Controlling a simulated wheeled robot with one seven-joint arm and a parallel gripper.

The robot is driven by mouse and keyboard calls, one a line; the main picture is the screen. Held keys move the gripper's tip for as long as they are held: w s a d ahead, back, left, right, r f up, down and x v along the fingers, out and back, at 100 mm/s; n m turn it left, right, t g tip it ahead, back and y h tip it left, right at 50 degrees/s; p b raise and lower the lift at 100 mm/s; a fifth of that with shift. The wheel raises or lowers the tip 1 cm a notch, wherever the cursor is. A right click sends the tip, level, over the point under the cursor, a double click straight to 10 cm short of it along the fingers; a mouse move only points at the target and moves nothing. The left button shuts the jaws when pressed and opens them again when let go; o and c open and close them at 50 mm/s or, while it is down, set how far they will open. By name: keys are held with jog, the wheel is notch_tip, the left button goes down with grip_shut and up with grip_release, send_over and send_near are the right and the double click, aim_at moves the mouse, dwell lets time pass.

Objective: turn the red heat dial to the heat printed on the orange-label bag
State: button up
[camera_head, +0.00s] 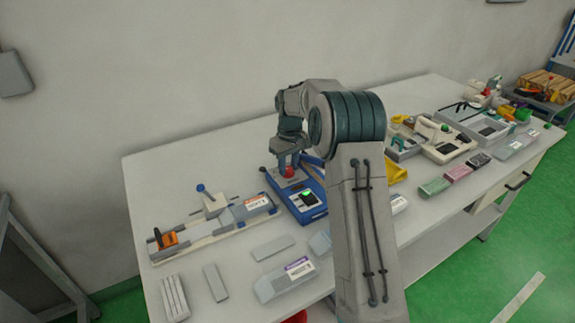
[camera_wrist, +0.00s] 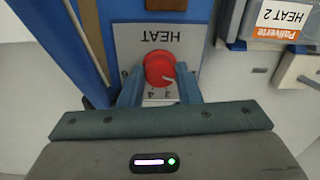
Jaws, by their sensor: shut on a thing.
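The red heat dial (camera_wrist: 158,68) sits on a grey panel (camera_wrist: 128,40) marked HEAT, upside down in the wrist view. The blue fingers of my gripper (camera_wrist: 159,76) are shut on the dial from both sides. A pale mark on the dial points to the lower right in that view. Small digits show just below the dial, partly hidden and too small to read surely. The orange-label bag (camera_wrist: 262,42) at the upper right reads HEAT 2, upside down. In the head view, the dial (camera_head: 289,172) is on the blue machine (camera_head: 311,214), under my gripper (camera_head: 288,164).
The orange-label bag lies on a grey slide fixture (camera_head: 180,238) left of the machine. A purple-label bag (camera_head: 272,288) and grey blocks (camera_head: 272,248) lie in front. More bags and equipment stand to the right on the white table (camera_head: 225,160).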

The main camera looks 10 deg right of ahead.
aim_at(290, 169)
jog(key=shift+a+m, duration=0.1)
jog(key=shift+m, duration=2.5)
jog(key=o, duration=1)
jog(key=shift+c, duration=0.2)
notch_tip(290, 169, up, 14)
jog(key=shift+d, duration=0.3)
